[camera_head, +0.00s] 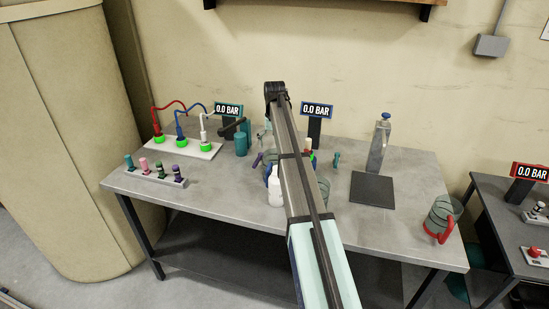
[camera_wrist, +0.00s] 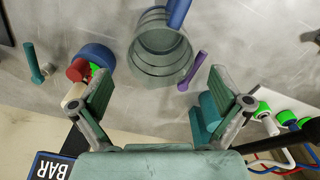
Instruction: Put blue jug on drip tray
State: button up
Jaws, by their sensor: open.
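In the wrist view a grey translucent ribbed jug (camera_wrist: 155,62) with a blue handle (camera_wrist: 178,12) stands on the bench top, ahead of my gripper (camera_wrist: 163,100). My gripper is open, fingers spread wide, with nothing between the tips; the jug lies beyond them. In the head view my arm covers the gripper and much of the middle of the bench. Only part of a grey jug (camera_head: 269,168) shows left of my arm. A dark square plate, apparently the drip tray (camera_head: 372,192), lies at the foot of a stand (camera_head: 381,142) to the right and looks empty.
A purple rod-like part (camera_wrist: 193,70) is beside the jug in the wrist view, with teal cylinders (camera_wrist: 207,118) near the right finger. A white bottle (camera_head: 275,187) stands left of my arm. A red-handled jug (camera_head: 436,215) stands at the bench's right end.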

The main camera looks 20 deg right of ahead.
jog(key=shift+r, duration=1)
jog(key=shift+c, duration=0.7)
jog(key=shift+r, duration=0.3)
jog(key=c, duration=0.6)
jog(key=shift+r, duration=0.1)
jog(key=c, duration=0.7)
